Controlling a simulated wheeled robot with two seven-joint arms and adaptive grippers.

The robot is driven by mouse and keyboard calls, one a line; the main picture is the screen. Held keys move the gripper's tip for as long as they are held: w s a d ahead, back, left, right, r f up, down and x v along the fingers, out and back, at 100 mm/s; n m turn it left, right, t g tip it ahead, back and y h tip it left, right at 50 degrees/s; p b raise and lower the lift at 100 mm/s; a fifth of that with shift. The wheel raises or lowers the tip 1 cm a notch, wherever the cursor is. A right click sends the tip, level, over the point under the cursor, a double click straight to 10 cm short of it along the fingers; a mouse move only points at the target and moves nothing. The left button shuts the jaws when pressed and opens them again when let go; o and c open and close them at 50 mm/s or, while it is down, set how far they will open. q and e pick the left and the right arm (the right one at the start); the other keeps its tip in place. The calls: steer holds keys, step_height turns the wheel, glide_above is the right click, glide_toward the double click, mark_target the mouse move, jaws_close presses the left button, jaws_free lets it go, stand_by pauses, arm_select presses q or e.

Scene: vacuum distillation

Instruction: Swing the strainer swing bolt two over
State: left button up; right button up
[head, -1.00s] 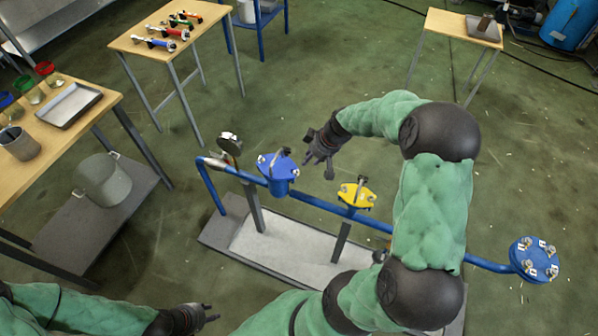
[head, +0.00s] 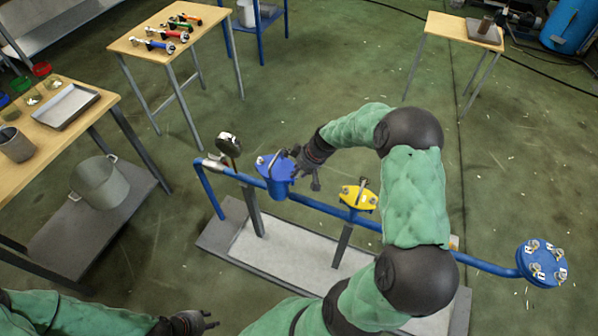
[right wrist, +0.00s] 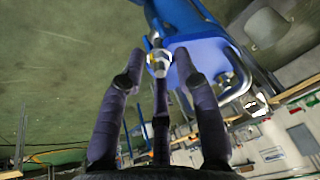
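The blue strainer (head: 273,182) sits on the blue pipe, left of the yellow-topped fitting. In the right wrist view its blue lid (right wrist: 203,58) carries a swing bolt with a metal nut (right wrist: 159,62), just past my fingertips and lined up with the gap between them. A second bolt (right wrist: 228,82) stands to the right on the lid. No bolt numbers are readable on the strainer. My right gripper (head: 303,172) is open at the strainer's right side and also shows in the right wrist view (right wrist: 161,80). My left gripper (head: 212,321) is open, empty and low at the bottom edge.
A gauge (head: 229,146) stands left of the strainer. The yellow fitting (head: 358,197) is close on the right, and a blue flanged cover (head: 541,262) with several bolts is at the pipe's right end.

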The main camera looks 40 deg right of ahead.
jaws_close()
steer(key=p, duration=0.3)
steer(key=w+g+p, duration=0.1)
steer(key=p, duration=0.3)
steer(key=shift+a+r+g+h, duration=0.3)
steer(key=shift+a, duration=0.05)
steer(key=shift+w+a+g+p, duration=0.1)
steer(key=shift+w+g+p, duration=0.2)
steer(key=shift+p, duration=0.5)
steer(key=shift+w+a+f+h, duration=0.1)
steer(key=shift+h, duration=0.2)
steer(key=shift+w+a+f+g, duration=0.1)
steer(key=shift+w+g, duration=0.15)
steer(key=shift+g, duration=0.35)
steer(key=shift+h+b, duration=0.3)
